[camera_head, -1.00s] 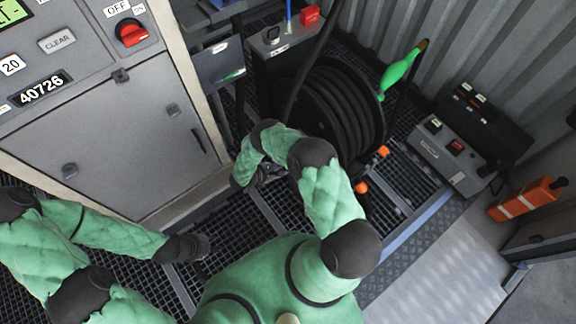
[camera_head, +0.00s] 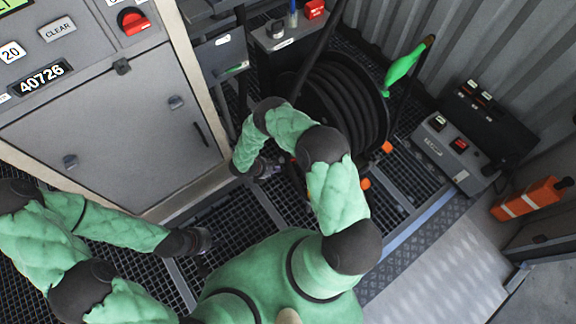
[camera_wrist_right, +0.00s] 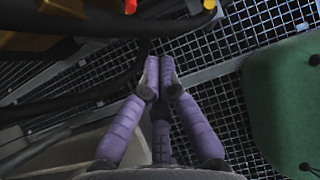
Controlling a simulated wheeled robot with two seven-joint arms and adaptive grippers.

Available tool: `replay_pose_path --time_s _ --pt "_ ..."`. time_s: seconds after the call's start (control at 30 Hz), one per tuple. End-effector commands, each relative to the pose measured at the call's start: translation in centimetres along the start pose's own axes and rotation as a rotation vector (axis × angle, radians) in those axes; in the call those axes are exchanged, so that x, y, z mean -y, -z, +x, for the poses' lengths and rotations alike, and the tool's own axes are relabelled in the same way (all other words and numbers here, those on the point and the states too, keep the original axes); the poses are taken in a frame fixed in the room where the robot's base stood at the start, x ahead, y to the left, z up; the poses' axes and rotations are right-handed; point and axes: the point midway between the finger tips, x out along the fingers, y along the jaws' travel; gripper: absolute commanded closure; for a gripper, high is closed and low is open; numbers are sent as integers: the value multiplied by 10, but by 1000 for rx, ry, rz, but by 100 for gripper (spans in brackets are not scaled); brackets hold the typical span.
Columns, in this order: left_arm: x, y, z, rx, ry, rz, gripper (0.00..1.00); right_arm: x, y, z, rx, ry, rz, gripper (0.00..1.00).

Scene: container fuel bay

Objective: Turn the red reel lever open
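The black hose reel (camera_head: 345,105) stands behind my right arm. A red block (camera_head: 314,9) sits on top of the reel's housing; I cannot tell whether it is the lever. In the right wrist view, a small red piece (camera_wrist_right: 130,6) shows at the top edge, cut off, beside yellow-orange parts. My right gripper (camera_head: 268,170) is low in front of the reel. In the right wrist view, its purple fingers (camera_wrist_right: 159,70) are together with nothing visible between them, pointing over the floor grating, apart from the red piece. My left gripper (camera_head: 203,241) hangs over the grating; its fingers are unclear.
A grey dispenser cabinet (camera_head: 110,130) with a red OFF/ON knob (camera_head: 133,21) stands at left. A control box (camera_head: 450,150) and an orange canister (camera_head: 530,198) are at right. A green nozzle (camera_head: 402,70) hangs by the reel. Black hose crosses the wrist view's left side.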

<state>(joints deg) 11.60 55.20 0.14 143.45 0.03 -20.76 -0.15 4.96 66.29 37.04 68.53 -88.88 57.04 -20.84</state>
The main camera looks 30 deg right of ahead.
Motion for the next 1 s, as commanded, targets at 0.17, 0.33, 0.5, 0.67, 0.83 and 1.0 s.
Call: replay_pose_path --time_s 0.17,0.33,0.5,0.67,0.83,1.0 --pt "2 0 4 0 0 0 60 2 7 2 -65 -3 -67 100" --pt "4 1 12 0 0 0 60 2 9 23 -65 -1 -66 100" --pt "9 1 25 0 0 0 60 2 11 56 -64 -1 -65 100" --pt "13 2 37 0 0 0 60 1 13 86 -63 -2 -64 100" --pt "15 2 43 0 0 0 60 -2 -1 95 -61 -7 -62 100" --pt "16 2 46 0 0 0 60 -1 -18 89 -62 -5 -63 100"
